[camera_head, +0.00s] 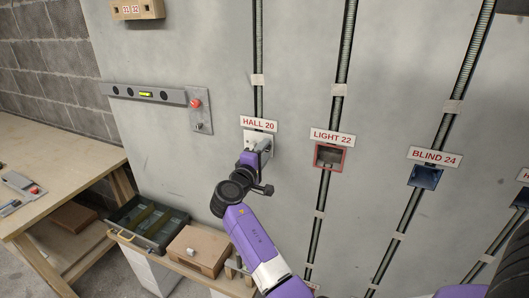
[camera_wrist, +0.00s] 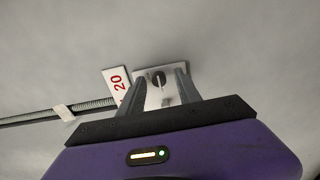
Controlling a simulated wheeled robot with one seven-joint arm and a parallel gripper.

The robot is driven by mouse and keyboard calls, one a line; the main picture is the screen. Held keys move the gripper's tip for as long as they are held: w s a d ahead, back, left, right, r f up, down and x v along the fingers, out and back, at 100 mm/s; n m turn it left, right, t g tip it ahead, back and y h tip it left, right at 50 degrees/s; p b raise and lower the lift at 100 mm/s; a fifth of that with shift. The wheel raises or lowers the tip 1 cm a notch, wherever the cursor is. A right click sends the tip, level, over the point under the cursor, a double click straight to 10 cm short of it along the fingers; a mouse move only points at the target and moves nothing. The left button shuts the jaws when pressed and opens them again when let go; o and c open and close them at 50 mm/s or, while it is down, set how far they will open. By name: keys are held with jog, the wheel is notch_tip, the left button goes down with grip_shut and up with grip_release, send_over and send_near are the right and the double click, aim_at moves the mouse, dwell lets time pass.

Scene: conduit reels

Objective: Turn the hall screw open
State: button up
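The hall plate (camera_head: 259,137) is a small white cover on the wall under the red-lettered HALL 20 sign (camera_head: 258,123). In the wrist view the white plate (camera_wrist: 169,76) shows a dark round screw head (camera_wrist: 158,78), partly framed by the fingers. My gripper (camera_wrist: 161,76) points at the plate with its two grey fingers apart and nothing seen between them. I cannot tell whether the fingertips touch the plate. In the head view my purple arm and gripper (camera_head: 262,150) hide the plate's lower part.
A red LIGHT 22 box (camera_head: 329,156) and a blue BLIND 24 box (camera_head: 424,177) are to the right, on vertical conduits. A grey rail (camera_head: 145,94) with a red-buttoned plate is at left. Below stand an open tray (camera_head: 147,222) and a brown box (camera_head: 199,250).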

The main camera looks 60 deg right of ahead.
jog(key=a+b, duration=0.1)
jog(key=a, duration=0.6)
jog(key=shift+s+a+b, duration=0.3)
jog(key=shift+a+b, duration=0.1)
dwell(0.3)
